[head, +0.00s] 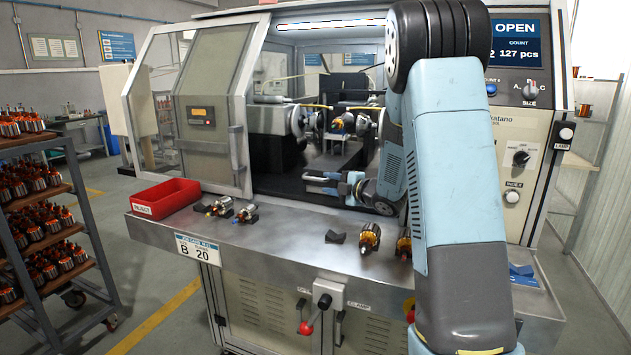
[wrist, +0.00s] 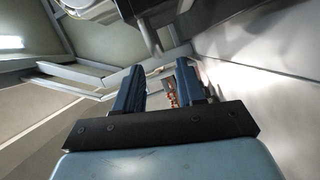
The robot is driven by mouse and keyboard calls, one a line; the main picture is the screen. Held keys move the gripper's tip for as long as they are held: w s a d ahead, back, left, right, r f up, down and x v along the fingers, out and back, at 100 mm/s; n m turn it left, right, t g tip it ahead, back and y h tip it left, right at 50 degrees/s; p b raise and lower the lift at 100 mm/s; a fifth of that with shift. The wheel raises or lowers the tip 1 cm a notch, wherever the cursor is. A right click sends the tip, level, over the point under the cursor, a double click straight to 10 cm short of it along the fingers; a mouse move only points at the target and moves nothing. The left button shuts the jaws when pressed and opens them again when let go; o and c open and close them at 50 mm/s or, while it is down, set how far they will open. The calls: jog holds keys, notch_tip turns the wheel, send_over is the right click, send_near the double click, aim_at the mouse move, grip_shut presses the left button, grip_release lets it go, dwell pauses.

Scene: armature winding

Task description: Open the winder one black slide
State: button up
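The winder (head: 350,18) stands open at the front, and its display (head: 515,42) reads OPEN. Inside are metal spindle heads (head: 270,120) and dark carriage parts (head: 345,85); I cannot tell which one is the black slide, and my arm hides part of the right side. My gripper (head: 312,183) reaches in low at the front of the opening, its fingers pointing left. The wrist view shows its two blue fingers (wrist: 162,92) apart with nothing held between them. A dark part (wrist: 150,35) of the machine lies beyond the fingertips.
A red tray (head: 165,198) stands at the left of the metal bench (head: 280,240). Several armatures (head: 369,238) and a small dark block (head: 335,237) lie on the bench. The glazed door panels (head: 210,110) are at the left. A rack of armatures (head: 40,200) stands far left.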

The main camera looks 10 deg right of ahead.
aim_at(316, 180)
jog(key=x, duration=0.7)
jog(key=shift+w+a, duration=0.2)
jog(key=shift+c, duration=0.4)
grip_shut()
jog(key=shift+s+f, duration=0.1)
